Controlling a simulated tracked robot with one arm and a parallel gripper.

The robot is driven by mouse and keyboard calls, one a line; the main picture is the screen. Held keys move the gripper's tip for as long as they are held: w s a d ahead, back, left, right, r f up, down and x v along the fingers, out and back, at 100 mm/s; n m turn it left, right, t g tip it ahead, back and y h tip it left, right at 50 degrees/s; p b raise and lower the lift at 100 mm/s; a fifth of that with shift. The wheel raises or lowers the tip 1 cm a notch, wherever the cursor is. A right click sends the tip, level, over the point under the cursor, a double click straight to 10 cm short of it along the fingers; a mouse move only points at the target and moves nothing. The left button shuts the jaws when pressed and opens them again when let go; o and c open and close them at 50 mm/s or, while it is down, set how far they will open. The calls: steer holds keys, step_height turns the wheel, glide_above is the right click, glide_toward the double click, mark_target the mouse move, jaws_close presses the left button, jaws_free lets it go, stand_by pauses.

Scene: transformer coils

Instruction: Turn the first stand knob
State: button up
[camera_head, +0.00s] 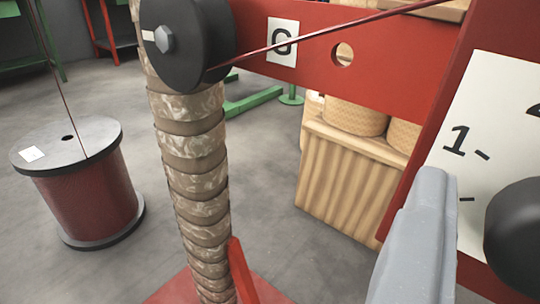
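A black round knob (515,238) is cut off by the right edge of the camera_head view. It sits in front of a white dial plate (490,105) with a "1" and tick marks, fixed on a red stand (340,55). My gripper (435,185) shows as a grey shape at the lower right, pointing up. It appears just left of the knob, with a strip of dial between them in the picture. I cannot make out two separate fingers. Contact with the knob does not show.
A black pulley (188,42) and a patterned wrapped column (198,190) stand left of centre. A red wire (330,35) crosses the stand. A wire spool (85,195) stands on the floor at left. A wooden crate (345,185) is behind. Grey floor is clear between spool and column.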

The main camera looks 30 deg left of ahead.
steer(key=shift+s, duration=0.1)
steer(key=s+p, duration=1.3)
steer(key=shift+s+d+f, duration=0.15)
steer(key=shift+s+d, duration=0.15)
steer(key=shift+d, duration=0.15)
stand_by(0.7)
